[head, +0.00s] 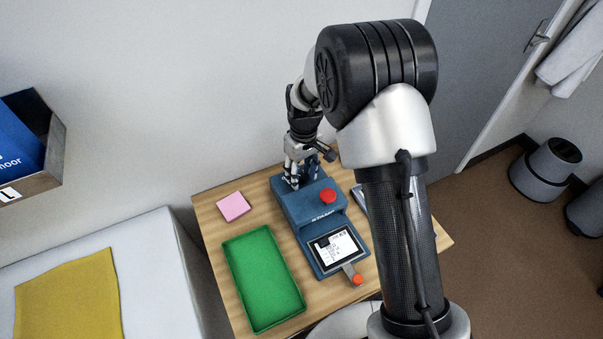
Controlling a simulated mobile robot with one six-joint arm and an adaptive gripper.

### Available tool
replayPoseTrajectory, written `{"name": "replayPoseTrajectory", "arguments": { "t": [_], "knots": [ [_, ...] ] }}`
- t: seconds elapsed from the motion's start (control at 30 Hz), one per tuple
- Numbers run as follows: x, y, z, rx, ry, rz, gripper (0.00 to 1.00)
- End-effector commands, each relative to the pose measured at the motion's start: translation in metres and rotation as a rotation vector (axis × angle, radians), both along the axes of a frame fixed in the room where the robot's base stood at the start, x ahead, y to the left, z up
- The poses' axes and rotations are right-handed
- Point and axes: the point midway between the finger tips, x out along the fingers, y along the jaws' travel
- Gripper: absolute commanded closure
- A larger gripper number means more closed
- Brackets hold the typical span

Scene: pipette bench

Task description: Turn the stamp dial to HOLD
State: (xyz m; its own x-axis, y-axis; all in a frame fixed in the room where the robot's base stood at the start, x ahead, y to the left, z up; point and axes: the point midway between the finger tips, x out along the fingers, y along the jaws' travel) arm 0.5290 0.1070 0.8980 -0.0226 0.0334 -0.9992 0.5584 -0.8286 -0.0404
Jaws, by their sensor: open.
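A blue stamp machine (294,207) stands on the small wooden table. It has a red round knob (327,195) on top, and a printed white card (334,247) lies on its dark front plate. A short lever with an orange tip (357,279) sticks out at its front corner. My gripper (293,182) points down at the back end of the machine, left of the red knob. It is open, with its fingers around or just above that end; I cannot tell if they touch. I cannot make out a dial or a HOLD mark; the gripper covers that area.
A green tray (233,253) lies left of the machine, and a pink note pad (233,207) lies behind the tray. A flat item (360,199) is partly hidden by my arm on the right. The wall is close behind the table (208,214).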

Motion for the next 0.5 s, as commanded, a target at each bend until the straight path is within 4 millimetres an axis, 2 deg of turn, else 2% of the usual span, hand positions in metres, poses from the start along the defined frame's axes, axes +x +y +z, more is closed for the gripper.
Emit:
{"name": "replayPoseTrajectory", "arguments": {
  "t": [0.13,0.5],
  "knots": [
    [0.0000,0.0000,0.0003,0.000,0.000,0.000,0.58],
    [0.0001,-0.0001,0.0004,0.000,0.000,0.000,0.82]
  ]
}}
